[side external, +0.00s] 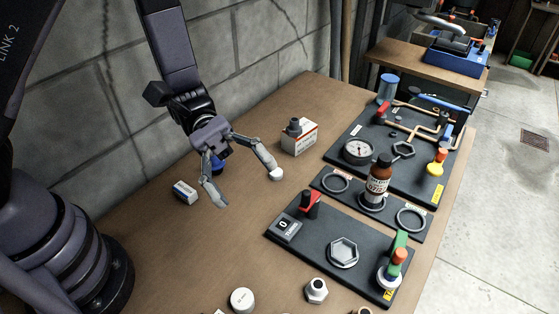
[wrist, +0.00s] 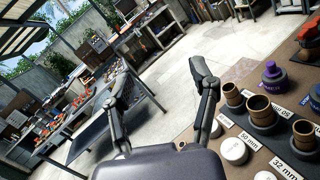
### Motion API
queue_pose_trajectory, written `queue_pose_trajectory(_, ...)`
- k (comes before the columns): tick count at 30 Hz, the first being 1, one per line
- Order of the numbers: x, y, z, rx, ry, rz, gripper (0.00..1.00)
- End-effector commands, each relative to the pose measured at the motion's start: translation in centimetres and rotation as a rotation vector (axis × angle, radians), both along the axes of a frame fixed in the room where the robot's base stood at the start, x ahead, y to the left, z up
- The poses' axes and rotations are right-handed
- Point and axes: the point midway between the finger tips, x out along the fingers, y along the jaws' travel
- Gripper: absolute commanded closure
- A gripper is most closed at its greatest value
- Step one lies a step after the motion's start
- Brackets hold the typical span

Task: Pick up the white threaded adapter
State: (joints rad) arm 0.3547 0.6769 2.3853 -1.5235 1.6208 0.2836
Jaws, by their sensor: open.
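A white fitting with a hexagonal collar and a round opening (side external: 316,290) stands at the front edge of the side view; it looks like the white threaded adapter, but its thread is not clear. My gripper (side external: 243,184) is open and empty above the bench, up and left of that fitting and well apart from it. A small white round piece (side external: 277,174) shows right by its right fingertip; I cannot tell whether they touch. In the wrist view my open gripper (wrist: 160,78) faces the yard, and I cannot pick out the adapter there.
A white round cap (side external: 242,300) lies left of the fitting. Dark panels (side external: 285,252) with valves, a brown bottle (side external: 379,176) and a gauge (side external: 358,150) fill the right side. A small box (side external: 185,192) and a larger box (side external: 300,140) stand near the gripper. Mid-bench is mostly clear.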

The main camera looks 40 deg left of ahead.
Motion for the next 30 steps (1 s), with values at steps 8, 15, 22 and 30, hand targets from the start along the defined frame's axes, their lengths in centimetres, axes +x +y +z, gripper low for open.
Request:
queue_pose_trajectory(8,4.2,-3.3,-12.9,-0.007,0.327,0.425,0.41)
queue_pose_trajectory(15,4.5,-2.2,-20.3,0.060,0.367,0.644,0.41)
queue_pose_trajectory(22,4.5,-1.9,-23.6,0.071,0.367,0.672,0.41)
queue_pose_trajectory(30,4.5,-1.9,-28.9,0.072,0.367,0.670,0.41)
